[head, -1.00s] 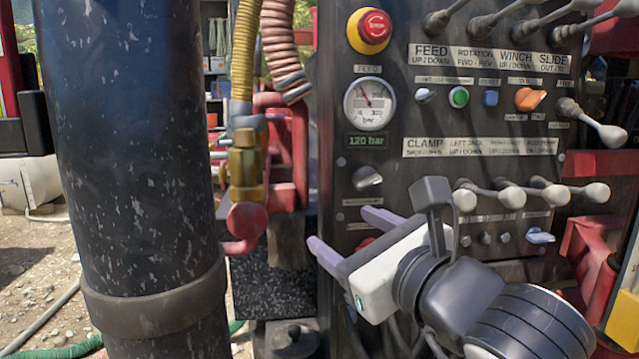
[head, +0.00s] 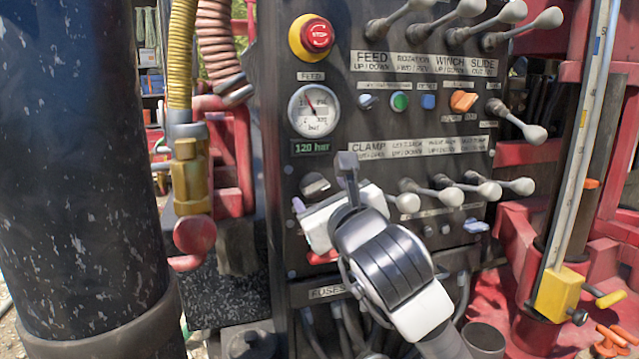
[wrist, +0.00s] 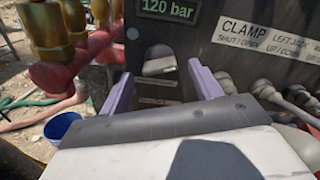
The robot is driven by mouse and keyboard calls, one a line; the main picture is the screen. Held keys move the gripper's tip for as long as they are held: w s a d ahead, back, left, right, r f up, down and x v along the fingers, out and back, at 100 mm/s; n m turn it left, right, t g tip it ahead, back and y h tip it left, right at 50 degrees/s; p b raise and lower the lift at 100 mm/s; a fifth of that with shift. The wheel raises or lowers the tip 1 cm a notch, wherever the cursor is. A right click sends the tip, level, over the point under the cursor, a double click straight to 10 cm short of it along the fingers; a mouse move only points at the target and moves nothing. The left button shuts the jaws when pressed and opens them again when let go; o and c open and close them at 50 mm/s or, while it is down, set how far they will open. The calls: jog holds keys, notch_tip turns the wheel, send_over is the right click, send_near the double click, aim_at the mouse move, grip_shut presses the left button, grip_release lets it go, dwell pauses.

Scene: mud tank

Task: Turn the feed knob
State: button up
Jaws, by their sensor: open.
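The control panel (head: 340,160) carries a round gauge (head: 314,110) labelled FEED with a green 120 bar display (head: 316,147) under it. Below that is a grey knob (head: 315,185), which I take for the feed knob; its own label is not readable. In the wrist view the knob (wrist: 160,65) shows between my two lavender fingers, beyond the white palm edge. My gripper (wrist: 160,80) is open and empty. In the head view my gripper (head: 322,204) is just below the knob, and its right finger is largely hidden. I cannot tell whether either finger touches the knob.
A red emergency stop (head: 317,35) sits above the gauge. Levers with pale balls (head: 445,197) stick out right of my gripper. A brass fitting with a red end (head: 193,200) and a dark pipe (head: 75,150) stand left. A blue bucket (wrist: 60,128) is at lower left.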

aim_at(315, 188)
jog(key=shift+x, duration=1.1)
jog(key=c, duration=1)
jog(key=shift+n+b, duration=0.8)
jog(key=shift+b, duration=0.2)
jog(key=o, duration=1)
